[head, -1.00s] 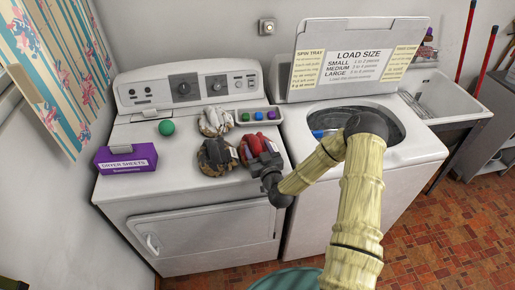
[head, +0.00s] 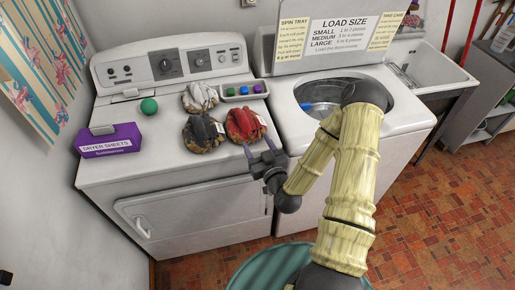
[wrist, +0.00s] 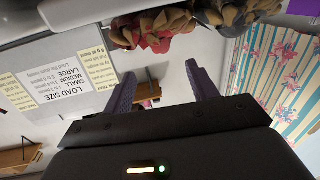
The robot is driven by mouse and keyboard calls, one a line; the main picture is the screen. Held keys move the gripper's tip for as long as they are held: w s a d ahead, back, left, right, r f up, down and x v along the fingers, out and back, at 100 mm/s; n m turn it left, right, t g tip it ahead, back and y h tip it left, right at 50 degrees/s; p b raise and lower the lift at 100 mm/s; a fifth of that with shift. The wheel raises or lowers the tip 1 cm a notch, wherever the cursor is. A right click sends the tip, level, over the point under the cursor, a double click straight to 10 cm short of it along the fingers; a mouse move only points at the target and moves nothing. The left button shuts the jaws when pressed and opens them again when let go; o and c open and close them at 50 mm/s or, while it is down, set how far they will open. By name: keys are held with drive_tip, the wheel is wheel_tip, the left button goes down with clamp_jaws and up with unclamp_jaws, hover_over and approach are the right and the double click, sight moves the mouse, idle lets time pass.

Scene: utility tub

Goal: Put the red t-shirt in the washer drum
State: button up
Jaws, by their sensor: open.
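The red t-shirt (head: 243,124) lies bunched with tan patches and a white tag on the dryer top, at the right of several bundles. It also shows upside down at the top of the wrist view (wrist: 152,32). My gripper (head: 259,150) is open and empty at the dryer's front edge, just in front of the red t-shirt. In the wrist view its two fingers (wrist: 153,76) stand apart with nothing between them, and the shirt is beyond them. The washer drum (head: 350,92) is open to the right, partly hidden by my arm. Something blue shows inside it.
A dark bundle (head: 203,134) and a grey-white bundle (head: 199,97) lie beside the shirt. A purple dryer sheets box (head: 108,141), a green ball (head: 149,106) and a tray of small coloured items (head: 244,91) are also on the dryer. The washer lid (head: 340,35) stands raised.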

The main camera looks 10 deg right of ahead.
drive_tip(key=shift+s, duration=0.4)
drive_tip(key=shift+w+d, duration=0.1)
drive_tip(key=shift+w, duration=0.1)
drive_tip(key=s+r+m+g+h, duration=0.1)
drive_tip(key=s+r+g, duration=0.3)
drive_tip(key=s+g, duration=0.3)
drive_tip(key=s+r+m+g+h, duration=0.1)
drive_tip(key=s+r+g, duration=0.4)
drive_tip(key=s+g, duration=0.3)
drive_tip(key=s, duration=0.3)
drive_tip(key=shift+r+h, duration=0.15)
drive_tip(key=shift+h, duration=0.25)
